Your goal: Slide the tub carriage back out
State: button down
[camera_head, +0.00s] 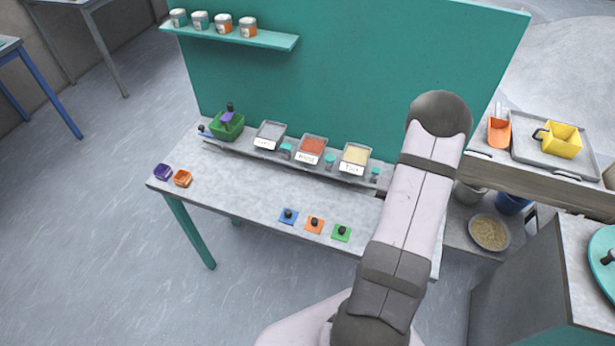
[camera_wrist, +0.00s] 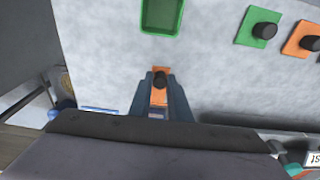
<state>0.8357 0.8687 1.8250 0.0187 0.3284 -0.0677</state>
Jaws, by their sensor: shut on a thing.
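My gripper (camera_wrist: 161,88) shows in the wrist view, its two blue-grey fingers shut on a small dark knob (camera_wrist: 160,79). An orange strip (camera_wrist: 159,97) and a bit of purple (camera_wrist: 157,114) show between the fingers below the knob. I cannot tell whether these belong to the tub carriage; most of what lies there is hidden under my wrist. An empty green tub (camera_wrist: 162,14) stands on the table just beyond the fingertips, apart from them. In the head view my arm hides the gripper and the right end of the table.
Labelled trays (camera_head: 312,146) stand along the back of the table (camera_head: 245,190). Blue, orange (camera_head: 314,225) and green knobbed squares lie near the front. Purple and orange (camera_head: 182,179) tubs stand at front left. A green box (camera_head: 228,127) is at back left. The middle is clear.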

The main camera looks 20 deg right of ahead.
jog(key=shift+s+d, duration=0.7)
jog(key=c, duration=1.8)
grip_release()
jog(key=shift+s+d, duration=0.1)
jog(key=shift+o, duration=0.2)
jog(key=shift+r, duration=0.15)
notch_tip(320, 180, up, 7)
jog(key=p, duration=0.5)
jog(key=shift+r, duration=0.1)
